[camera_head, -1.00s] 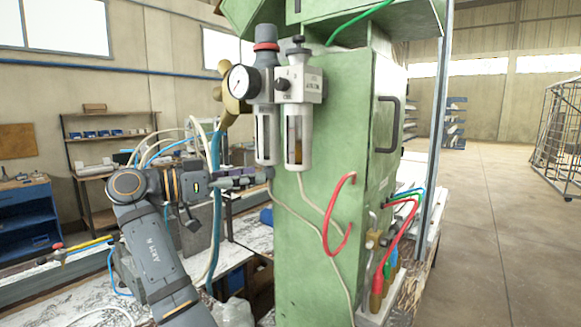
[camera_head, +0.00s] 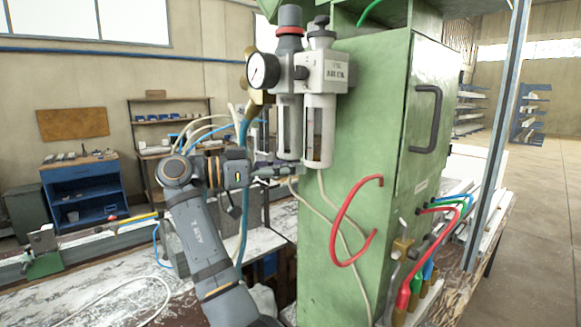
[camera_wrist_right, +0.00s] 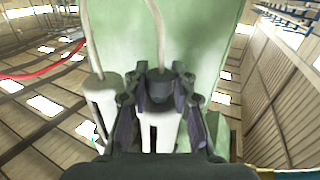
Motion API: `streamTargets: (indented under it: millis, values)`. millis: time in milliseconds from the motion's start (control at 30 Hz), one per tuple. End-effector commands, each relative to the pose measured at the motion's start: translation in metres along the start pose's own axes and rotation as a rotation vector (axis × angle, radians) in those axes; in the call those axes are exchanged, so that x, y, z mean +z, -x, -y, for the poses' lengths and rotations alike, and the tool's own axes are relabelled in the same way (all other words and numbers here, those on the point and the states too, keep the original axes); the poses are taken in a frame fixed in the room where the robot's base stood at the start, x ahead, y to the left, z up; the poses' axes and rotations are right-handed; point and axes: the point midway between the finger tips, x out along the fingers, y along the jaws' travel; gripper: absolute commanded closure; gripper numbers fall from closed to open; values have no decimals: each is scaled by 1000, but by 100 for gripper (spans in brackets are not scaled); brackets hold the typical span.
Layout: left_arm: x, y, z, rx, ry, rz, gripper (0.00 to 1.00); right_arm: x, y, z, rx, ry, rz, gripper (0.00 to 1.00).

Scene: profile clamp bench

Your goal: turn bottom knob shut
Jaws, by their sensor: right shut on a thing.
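The grey filter unit has two clear-windowed bowls, the left bowl (camera_head: 288,128) and the right bowl (camera_head: 319,130), mounted on the green machine column. My right gripper (camera_head: 287,170) reaches in from the left to the lower end of the left bowl. In the right wrist view, which looks upside down, its two fingers are shut on the dark bottom knob (camera_wrist_right: 158,85), one on each side. A pale hose leaves the knob. In the head view the fingers mostly hide the knob. My left gripper is not in view.
A pressure gauge (camera_head: 263,71) sits on the unit's left side, above my gripper. A red hose (camera_head: 342,222) loops from the green column (camera_head: 376,150). A blue hose (camera_head: 243,195) hangs behind my right arm. A whitish workbench (camera_head: 110,285) lies at lower left.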

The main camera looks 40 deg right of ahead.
Motion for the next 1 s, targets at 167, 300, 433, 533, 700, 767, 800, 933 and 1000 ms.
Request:
streamTargets:
  millis: [167,300,433,533,700,767,800,933,1000]
  values:
    - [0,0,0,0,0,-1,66,0,0,0,1,0,0,100]
    - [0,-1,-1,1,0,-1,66,0,0,0,-2,0,0,100]
    - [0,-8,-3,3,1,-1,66,3,0,0,-24,-1,-1,100]
    - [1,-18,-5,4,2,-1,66,5,0,0,-60,-2,-1,100]
    - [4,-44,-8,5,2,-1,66,8,0,-1,-168,-5,-3,100]
    - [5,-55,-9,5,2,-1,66,9,0,-1,-218,-5,-4,100]
    - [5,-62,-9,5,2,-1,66,9,0,-1,-254,-6,-5,100]
    - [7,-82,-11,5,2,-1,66,8,0,-1,-376,-7,-7,100]
    - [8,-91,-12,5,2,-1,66,7,-1,-1,-442,-8,-9,100]
